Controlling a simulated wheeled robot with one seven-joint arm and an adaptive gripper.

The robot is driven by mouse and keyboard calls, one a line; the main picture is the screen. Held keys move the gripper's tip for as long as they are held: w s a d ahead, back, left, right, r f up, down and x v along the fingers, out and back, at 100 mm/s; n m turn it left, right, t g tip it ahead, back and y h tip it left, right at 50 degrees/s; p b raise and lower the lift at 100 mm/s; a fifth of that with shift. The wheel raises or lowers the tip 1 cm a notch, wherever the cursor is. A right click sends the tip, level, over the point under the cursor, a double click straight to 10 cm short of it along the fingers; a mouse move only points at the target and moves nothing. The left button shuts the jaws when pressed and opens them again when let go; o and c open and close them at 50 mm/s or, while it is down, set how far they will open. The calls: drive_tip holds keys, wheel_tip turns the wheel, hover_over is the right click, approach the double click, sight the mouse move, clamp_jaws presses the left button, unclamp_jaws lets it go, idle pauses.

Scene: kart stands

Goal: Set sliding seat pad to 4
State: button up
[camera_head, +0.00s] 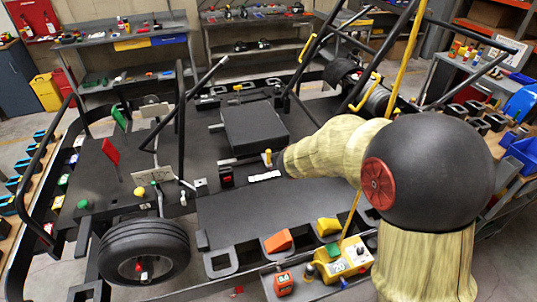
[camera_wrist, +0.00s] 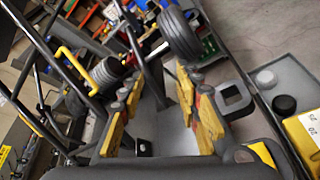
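The sliding seat pad (camera_head: 253,128) is a thick dark square block on the kart's black deck in the head view, left of my arm. A white scale strip (camera_head: 264,177) lies on the deck in front of it; its marks are too small to read. A small yellow knob (camera_head: 267,157) stands between the pad and the strip. My gripper (camera_wrist: 160,88) shows in the wrist view with its yellow and red fingers spread apart and nothing between them. I cannot identify the pad in the wrist view.
Black frame tubes (camera_head: 184,105) and a yellow tube (camera_head: 405,55) rise around the deck. A wheel (camera_head: 144,251) is at front left. Orange (camera_head: 278,241) and yellow (camera_head: 328,226) wedges and a yellow control box (camera_head: 344,262) line the front edge. The front deck panel is clear.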

drive_tip(key=w+a+f+n+t, duration=0.3)
drive_tip(key=w+a+f+n, duration=0.15)
drive_tip(key=w, duration=0.35)
drive_tip(key=n+t+y+p, duration=0.1)
drive_tip(key=n+t+y, duration=0.75)
drive_tip(key=n, duration=0.55)
approach(268, 156)
drive_tip(key=a+x, duration=0.1)
drive_tip(key=x, duration=0.2)
drive_tip(key=shift+g+y, duration=0.35)
drive_tip(key=shift+y, duration=0.1)
drive_tip(key=w, duration=0.2)
drive_tip(key=w+d, duration=0.1)
drive_tip(key=w, duration=0.2)
drive_tip(key=w+d, duration=0.1)
drive_tip(key=w, duration=0.2)
drive_tip(key=shift+d+r+b, duration=0.25)
drive_tip(key=shift+r+b, duration=0.05)
drive_tip(key=shift+c, duration=0.6)
drive_tip(key=shift+s, duration=0.1)
clamp_jaws()
